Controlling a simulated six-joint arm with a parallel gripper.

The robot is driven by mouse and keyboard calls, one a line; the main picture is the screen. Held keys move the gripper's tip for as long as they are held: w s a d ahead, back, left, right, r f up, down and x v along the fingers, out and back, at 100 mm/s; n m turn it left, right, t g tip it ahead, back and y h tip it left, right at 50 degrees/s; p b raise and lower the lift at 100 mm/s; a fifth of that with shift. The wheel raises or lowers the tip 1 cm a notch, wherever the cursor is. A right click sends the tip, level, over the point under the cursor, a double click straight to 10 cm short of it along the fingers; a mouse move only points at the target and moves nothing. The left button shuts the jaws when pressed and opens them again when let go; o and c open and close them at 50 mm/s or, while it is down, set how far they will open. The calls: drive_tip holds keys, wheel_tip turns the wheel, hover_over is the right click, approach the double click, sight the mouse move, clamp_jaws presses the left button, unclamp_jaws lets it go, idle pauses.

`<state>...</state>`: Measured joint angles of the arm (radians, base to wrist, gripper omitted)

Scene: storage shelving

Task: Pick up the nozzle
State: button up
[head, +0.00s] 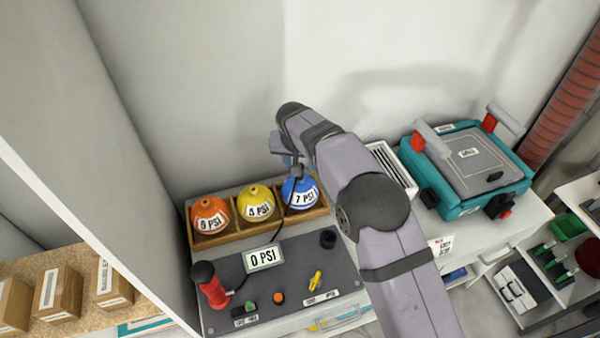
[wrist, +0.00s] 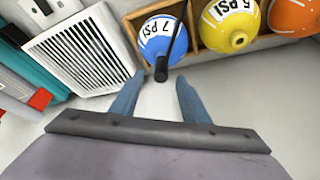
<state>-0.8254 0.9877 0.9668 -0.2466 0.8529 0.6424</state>
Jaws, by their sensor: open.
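A black cylindrical end of a thin black hose, which looks like the nozzle (wrist: 162,72), shows in the wrist view in front of the blue ball. My gripper (wrist: 162,82) is open, with one blue finger on each side of this black end and a gap to each. In the head view my gripper (head: 288,161) is above the ball rack, near the blue ball. The hose runs from beside it down to the dark panel, near a red handle with a black top (head: 212,284). Whether the black end touches the ball is unclear.
A wooden rack (head: 232,238) holds an orange ball (head: 208,214), a yellow ball (head: 256,202) and a blue ball (head: 299,192). The panel (head: 300,270) has a "0 PSI" display (head: 264,258) and knobs. A teal case (head: 467,170) and white vent (head: 393,165) stand right.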

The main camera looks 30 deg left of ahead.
drive_tip(key=shift+p+x, duration=1.5)
drive_tip(key=shift+x, duration=1.05)
drive_tip(key=shift+a, duration=0.1)
clamp_jaws()
